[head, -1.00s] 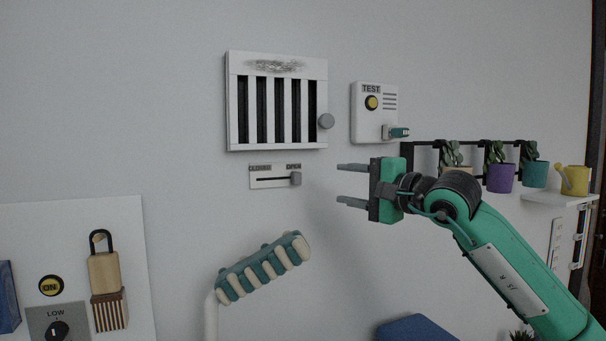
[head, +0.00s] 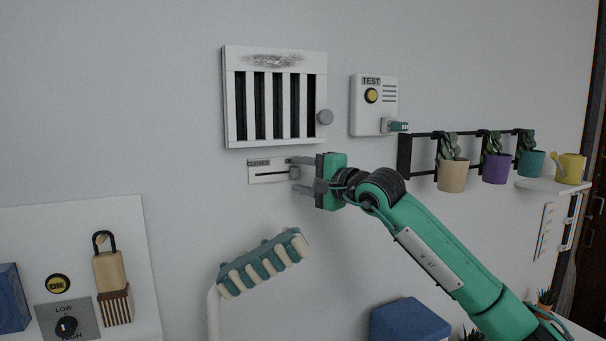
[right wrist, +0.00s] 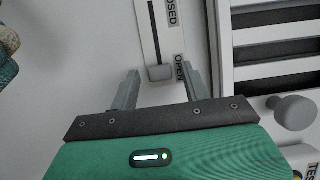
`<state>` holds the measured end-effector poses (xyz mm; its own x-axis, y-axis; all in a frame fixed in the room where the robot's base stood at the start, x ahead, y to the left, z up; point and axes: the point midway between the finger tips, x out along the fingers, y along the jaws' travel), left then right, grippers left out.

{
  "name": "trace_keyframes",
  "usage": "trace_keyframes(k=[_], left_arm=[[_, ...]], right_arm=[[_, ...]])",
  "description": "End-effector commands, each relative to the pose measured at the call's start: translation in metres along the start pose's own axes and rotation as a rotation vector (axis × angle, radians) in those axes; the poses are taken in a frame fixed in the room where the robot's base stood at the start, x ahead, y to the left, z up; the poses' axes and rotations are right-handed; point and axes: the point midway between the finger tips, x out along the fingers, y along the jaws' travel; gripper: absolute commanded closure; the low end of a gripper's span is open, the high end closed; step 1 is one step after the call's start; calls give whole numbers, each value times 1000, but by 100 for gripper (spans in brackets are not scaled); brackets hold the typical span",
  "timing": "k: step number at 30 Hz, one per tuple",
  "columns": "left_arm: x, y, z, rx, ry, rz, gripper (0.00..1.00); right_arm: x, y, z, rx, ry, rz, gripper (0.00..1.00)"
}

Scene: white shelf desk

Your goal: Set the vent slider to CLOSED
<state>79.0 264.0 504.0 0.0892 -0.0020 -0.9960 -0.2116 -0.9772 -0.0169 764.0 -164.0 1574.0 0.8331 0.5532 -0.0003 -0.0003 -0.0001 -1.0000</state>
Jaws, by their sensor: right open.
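The vent slider is a white plate (head: 267,179) with a dark slot on the wall below the vent (head: 276,97). Its grey knob (head: 295,173) sits at the right, OPEN end of the slot. The CLOSED label shows at the left end. My right gripper (head: 291,175) is open, with one finger above and one below the knob. In the right wrist view, the knob (right wrist: 160,73) lies between the two open fingertips (right wrist: 160,80), with gaps on both sides. In the head view the fingers hide the OPEN label. My left gripper is not in view.
A round grey knob (head: 325,117) sticks out at the vent's right edge. A TEST box (head: 373,104) is to the right. A striped teal and cream object (head: 262,262) stands below the slider. Hanging pots (head: 453,176) are further right.

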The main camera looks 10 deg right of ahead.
Motion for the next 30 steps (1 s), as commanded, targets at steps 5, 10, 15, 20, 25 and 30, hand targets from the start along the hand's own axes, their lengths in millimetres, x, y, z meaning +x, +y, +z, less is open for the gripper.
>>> trace_keyframes(k=[5,10,15,20,25,30], left_arm=[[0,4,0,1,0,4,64],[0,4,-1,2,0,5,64],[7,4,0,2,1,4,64],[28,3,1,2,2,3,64],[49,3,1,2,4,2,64],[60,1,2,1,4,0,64]], right_arm=[[0,0,0,0,0,0,82],[0,0,0,0,0,0,100],[2,3,5,0,-1,1,100],[11,6,27,-1,-4,-1,100],[22,5,54,-1,-3,-3,100],[30,2,73,-1,-2,-2,100]])
